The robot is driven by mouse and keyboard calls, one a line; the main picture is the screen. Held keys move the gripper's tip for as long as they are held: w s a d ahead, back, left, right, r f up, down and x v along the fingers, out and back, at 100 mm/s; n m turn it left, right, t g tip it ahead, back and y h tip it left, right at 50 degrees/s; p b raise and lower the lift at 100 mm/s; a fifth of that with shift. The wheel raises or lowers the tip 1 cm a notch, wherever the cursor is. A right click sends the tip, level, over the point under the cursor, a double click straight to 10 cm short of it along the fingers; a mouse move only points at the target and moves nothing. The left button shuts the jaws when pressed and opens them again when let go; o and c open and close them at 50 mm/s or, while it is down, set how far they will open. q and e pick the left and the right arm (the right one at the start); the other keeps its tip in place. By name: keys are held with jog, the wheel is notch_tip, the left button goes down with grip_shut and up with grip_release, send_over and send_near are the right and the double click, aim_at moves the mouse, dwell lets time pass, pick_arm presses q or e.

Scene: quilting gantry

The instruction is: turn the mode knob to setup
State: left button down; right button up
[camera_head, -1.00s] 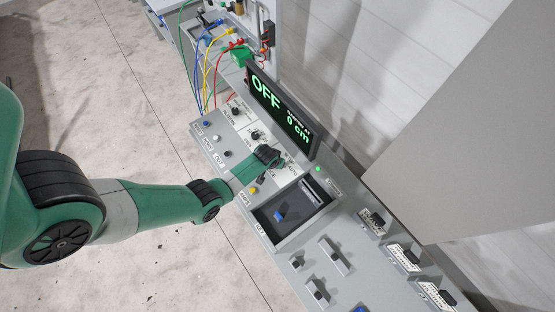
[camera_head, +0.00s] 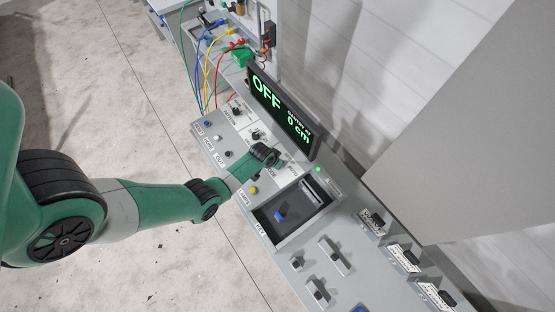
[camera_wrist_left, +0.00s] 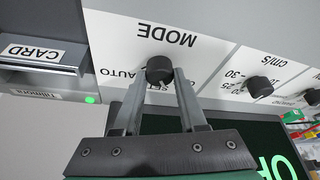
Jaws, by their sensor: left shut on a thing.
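In the left wrist view the dark round mode knob (camera_wrist_left: 159,69) sits on a white panel below the upside-down word MODE. My left gripper (camera_wrist_left: 160,77) is shut on it, one finger on each side. The AUTO label shows left of the knob. A label starting with SE is partly hidden behind the fingers. A small light mark shows on the knob's lower side; its exact setting is unclear. In the head view my left gripper (camera_head: 279,162) is over the panel and the knob cannot be made out. The display (camera_head: 282,112) reads OFF and 0 cm.
Other knobs (camera_wrist_left: 259,86) stand to the right on the same panel. A card slot (camera_wrist_left: 40,58) is to the left. In the head view a recessed tray (camera_head: 292,215) and a yellow button (camera_head: 254,190) lie close to my arm. Cables (camera_head: 207,65) hang at the far end.

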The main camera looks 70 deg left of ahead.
pick_arm(q)
jog(key=m+h, duration=0.1)
jog(key=m, duration=0.3)
jog(key=shift+a+t, duration=0.15)
jog(key=shift+t, duration=0.15)
jog(key=shift+m+h, duration=0.8)
jog(key=shift+m, duration=0.6)
jog(key=shift+c, duration=2.3)
grip_release()
